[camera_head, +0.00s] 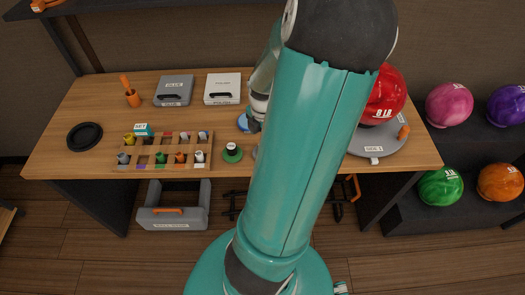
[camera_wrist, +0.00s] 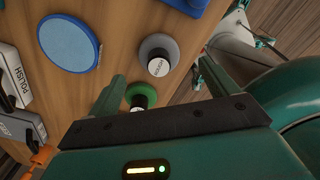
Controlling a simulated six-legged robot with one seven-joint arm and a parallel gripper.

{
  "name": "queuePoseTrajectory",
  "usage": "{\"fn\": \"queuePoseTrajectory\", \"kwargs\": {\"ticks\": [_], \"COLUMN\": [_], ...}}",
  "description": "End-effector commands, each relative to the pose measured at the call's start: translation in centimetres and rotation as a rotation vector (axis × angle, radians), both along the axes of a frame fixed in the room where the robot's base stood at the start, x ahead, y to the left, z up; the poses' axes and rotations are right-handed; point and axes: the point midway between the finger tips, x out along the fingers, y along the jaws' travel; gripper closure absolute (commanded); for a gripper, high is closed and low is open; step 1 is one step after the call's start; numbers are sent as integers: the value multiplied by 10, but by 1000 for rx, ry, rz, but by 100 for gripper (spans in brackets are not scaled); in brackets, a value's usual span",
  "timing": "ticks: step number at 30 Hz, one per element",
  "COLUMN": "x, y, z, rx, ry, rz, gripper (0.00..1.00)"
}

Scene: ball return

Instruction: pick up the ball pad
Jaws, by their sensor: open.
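No object is clearly labelled as the ball pad. In the wrist view, a grey round pad with a black knob and white label (camera_wrist: 158,48) lies on the table, beyond my open gripper (camera_wrist: 161,72). A green round pad with a black knob (camera_wrist: 142,92) lies nearer and shows between the two fingers. A blue round pad (camera_wrist: 68,44) lies to the left. The head view shows the green pad (camera_head: 232,153) and part of the blue pad (camera_head: 243,122); my arm hides most of the grey pad. Nothing is between the fingertips.
The wooden table (camera_head: 95,100) also holds a compartment rack (camera_head: 168,163) of small bottles, a black ring dish (camera_head: 84,136) and two cases (camera_head: 174,90). A red ball (camera_head: 385,95) sits on a grey round base (camera_head: 375,145). Coloured balls (camera_head: 449,104) fill shelves at right.

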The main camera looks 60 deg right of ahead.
Motion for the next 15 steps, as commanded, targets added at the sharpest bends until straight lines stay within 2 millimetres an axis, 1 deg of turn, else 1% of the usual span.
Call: {"fn": "queuePoseTrajectory", "kwargs": {"ticks": [5,8,12,15], "x": [1,2,4,4], "y": [1,3,4,3], "z": [-12,-24,-45,-55], "rx": [2,4,4,1], "ry": [-1,-1,-2,0], "rz": [2,3,2,2], "gripper": [14,14,14,14]}}
